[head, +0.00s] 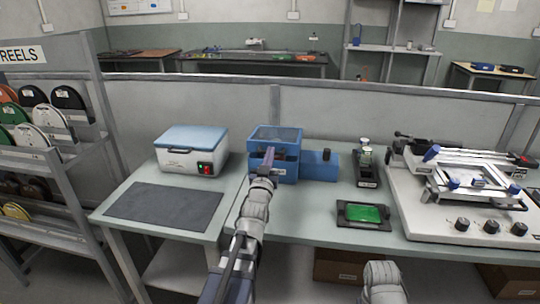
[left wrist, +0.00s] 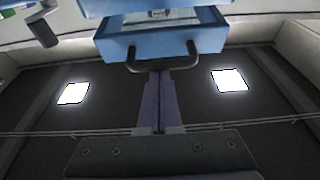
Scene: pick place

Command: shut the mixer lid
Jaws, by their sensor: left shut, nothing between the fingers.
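The blue mixer (head: 286,172) stands at the back of the bench in the head view. Its lid (head: 276,133), blue with a dark window, is raised above a dark opening. In the left wrist view the lid (left wrist: 205,42) is at the top, with a dark U-shaped handle (left wrist: 190,56) on its front edge. My left gripper (head: 268,153) is at the mixer's front, shut and empty. In the left wrist view its fingertips (left wrist: 160,76) are just below the handle; I cannot tell if they touch it. My right gripper is out of view.
A white unit with a blue top (head: 190,152) and a dark mat (head: 165,206) are to the left. A green board in a black holder (head: 364,214), a small black stand (head: 367,170) and a white printing fixture (head: 470,190) are to the right. A reel rack (head: 78,170) borders the bench.

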